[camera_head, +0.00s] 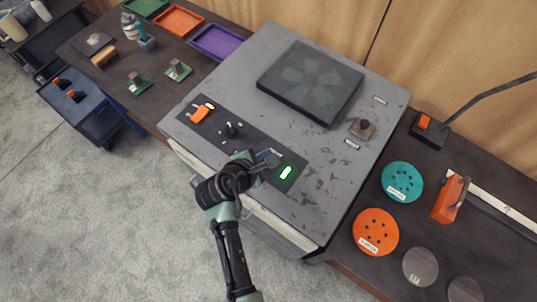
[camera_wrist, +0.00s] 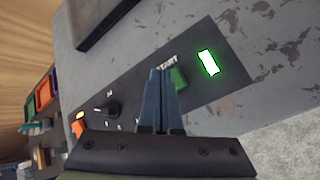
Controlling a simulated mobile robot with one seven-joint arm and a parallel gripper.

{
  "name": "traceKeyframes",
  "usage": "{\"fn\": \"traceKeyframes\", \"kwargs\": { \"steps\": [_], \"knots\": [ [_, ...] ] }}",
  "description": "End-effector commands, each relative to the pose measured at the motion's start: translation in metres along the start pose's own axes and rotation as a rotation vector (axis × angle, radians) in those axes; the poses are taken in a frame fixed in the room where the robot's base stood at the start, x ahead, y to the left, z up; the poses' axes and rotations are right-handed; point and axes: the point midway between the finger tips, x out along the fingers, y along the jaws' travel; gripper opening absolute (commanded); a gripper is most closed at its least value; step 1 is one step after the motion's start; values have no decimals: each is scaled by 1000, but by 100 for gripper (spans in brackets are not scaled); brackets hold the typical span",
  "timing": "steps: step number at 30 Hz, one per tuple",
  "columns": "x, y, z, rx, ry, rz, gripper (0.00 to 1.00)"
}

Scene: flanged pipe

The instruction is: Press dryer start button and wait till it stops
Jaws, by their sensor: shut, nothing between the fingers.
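The dryer (camera_head: 330,165) is a worn grey box with a dark control panel (camera_head: 215,125) along its front edge. In the wrist view a green button (camera_wrist: 178,77) under the label START sits just right of my gripper (camera_wrist: 158,72), whose shut fingers partly cover it. I cannot tell whether the fingertips touch the button. A bright green lit indicator (camera_wrist: 208,62) glows to the right of the button; it also shows in the head view (camera_head: 286,172). In the head view my gripper (camera_head: 274,156) is over the panel's right part and hides the button.
A black knob (camera_head: 232,129) and an orange switch (camera_head: 202,114) are on the panel's left. A dark fan grille (camera_head: 310,80) lies on the dryer's top. Coloured trays (camera_head: 217,42) stand at the back left. Teal (camera_head: 402,181) and orange (camera_head: 376,232) discs lie on the right table.

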Motion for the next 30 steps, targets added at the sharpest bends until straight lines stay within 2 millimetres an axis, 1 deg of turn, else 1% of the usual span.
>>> {"fn": "traceKeyframes", "kwargs": {
  "steps": [11,14,27,30],
  "knots": [
    [-2,2,1,0,0,0,0],
    [-6,5,4,0,0,1,0],
    [-35,26,26,0,0,0,0],
    [-37,27,27,0,0,0,0]
  ]
}}
